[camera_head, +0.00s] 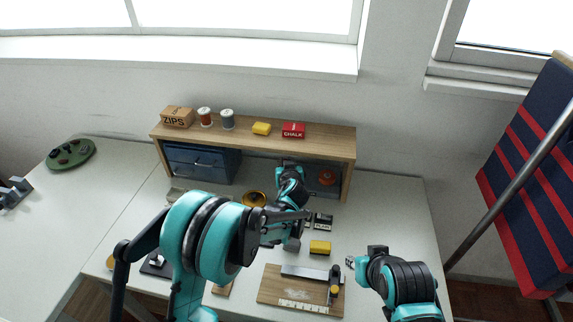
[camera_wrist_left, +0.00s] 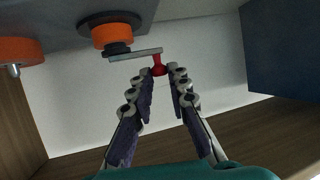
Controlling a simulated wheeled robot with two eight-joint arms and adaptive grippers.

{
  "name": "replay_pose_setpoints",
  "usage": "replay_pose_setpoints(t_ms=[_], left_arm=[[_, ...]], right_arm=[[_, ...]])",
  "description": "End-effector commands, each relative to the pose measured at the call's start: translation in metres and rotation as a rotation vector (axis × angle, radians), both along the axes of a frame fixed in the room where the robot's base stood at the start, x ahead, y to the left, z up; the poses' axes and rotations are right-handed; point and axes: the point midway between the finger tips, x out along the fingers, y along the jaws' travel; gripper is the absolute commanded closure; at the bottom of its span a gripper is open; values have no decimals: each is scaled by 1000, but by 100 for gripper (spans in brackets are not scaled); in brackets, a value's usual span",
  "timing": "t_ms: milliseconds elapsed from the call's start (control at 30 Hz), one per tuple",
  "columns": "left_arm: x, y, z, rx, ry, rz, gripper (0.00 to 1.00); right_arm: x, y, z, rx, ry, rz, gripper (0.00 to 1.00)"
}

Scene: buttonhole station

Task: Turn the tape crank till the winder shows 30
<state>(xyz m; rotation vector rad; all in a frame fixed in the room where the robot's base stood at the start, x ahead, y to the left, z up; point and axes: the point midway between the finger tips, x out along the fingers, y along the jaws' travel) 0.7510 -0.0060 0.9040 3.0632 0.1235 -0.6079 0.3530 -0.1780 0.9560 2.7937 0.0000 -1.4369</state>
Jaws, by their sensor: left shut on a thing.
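The tape winder sits under the wooden shelf, where its orange disc (camera_head: 327,177) shows at the right end. In the left wrist view there is an orange spool (camera_wrist_left: 110,32) with a grey crank arm (camera_wrist_left: 135,54) that ends in a red knob (camera_wrist_left: 159,70). My left gripper (camera_wrist_left: 161,78) is shut on this red knob. In the head view my left wrist reaches under the shelf and hides the crank. I cannot read a winder number. My right gripper (camera_head: 351,262) is over the table's front right; its jaw state is unclear.
The shelf (camera_head: 250,139) carries a ZIPS box (camera_head: 177,117), two thread spools, a yellow block and a red CHALK box (camera_head: 293,130). A blue drawer unit (camera_head: 200,163) stands below it. A wooden board (camera_head: 275,285) and a yellow block (camera_head: 320,247) lie in front.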

Motion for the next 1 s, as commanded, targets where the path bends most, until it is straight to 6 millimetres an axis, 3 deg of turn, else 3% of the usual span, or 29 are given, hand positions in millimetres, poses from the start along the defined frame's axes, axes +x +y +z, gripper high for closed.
replay_pose_setpoints(t_ms=[600,1000], left_arm=[[16,3,0,-3,0,-356,100],[20,1,0,-1,1,-478,100]], right_arm=[[0,0,-3,0,0,0,71],[0,0,-3,0,0,0,71]])
